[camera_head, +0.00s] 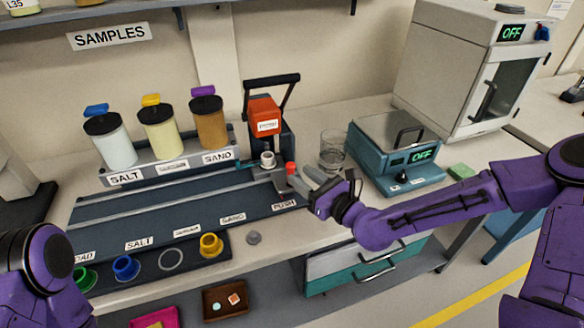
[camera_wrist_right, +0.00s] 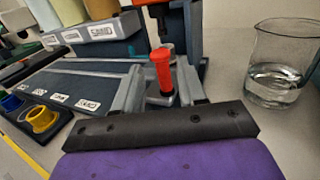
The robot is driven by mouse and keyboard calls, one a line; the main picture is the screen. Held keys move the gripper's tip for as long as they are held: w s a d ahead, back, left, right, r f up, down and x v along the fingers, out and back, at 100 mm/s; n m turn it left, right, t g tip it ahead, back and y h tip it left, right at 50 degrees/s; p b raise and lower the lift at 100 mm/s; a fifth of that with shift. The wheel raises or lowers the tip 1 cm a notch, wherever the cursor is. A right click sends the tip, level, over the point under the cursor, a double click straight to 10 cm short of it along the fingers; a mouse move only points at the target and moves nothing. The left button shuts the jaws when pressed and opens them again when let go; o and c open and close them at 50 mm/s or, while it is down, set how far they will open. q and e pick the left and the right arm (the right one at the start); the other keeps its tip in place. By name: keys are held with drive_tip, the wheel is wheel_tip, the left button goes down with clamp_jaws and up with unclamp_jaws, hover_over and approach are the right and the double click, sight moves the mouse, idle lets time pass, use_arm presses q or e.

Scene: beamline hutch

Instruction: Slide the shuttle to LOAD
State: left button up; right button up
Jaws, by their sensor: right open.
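The shuttle (camera_head: 268,171) is at the right, PUSH end of the dark blue track (camera_head: 150,209), under the orange-headed press. A small whitish cup (camera_head: 268,158) sits on it. Its red-topped handle (camera_head: 291,168) stands upright at the front right and also shows in the right wrist view (camera_wrist_right: 162,68). My right gripper (camera_head: 303,180) is open at the handle; in the wrist view its grey fingers (camera_wrist_right: 160,88) lie on either side of the red handle. I cannot tell whether they touch it. The LOAD label (camera_head: 84,257) is at the track's left end, partly hidden by my left arm. My left gripper is out of view.
Salt and sand dispensers (camera_head: 160,130) stand behind the track. The press (camera_head: 265,115) rises over its right end. A glass beaker (camera_head: 333,150) and a teal balance (camera_head: 398,155) are to the right. Coloured rings (camera_head: 211,245) lie along the front holder.

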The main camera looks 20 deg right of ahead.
sight(293, 170)
drive_tip(key=x, duration=0.5)
drive_tip(key=shift+w+p, duration=0.15)
drive_tip(key=shift+p, duration=0.15)
drive_tip(key=shift+c, duration=0.3)
clamp_jaws()
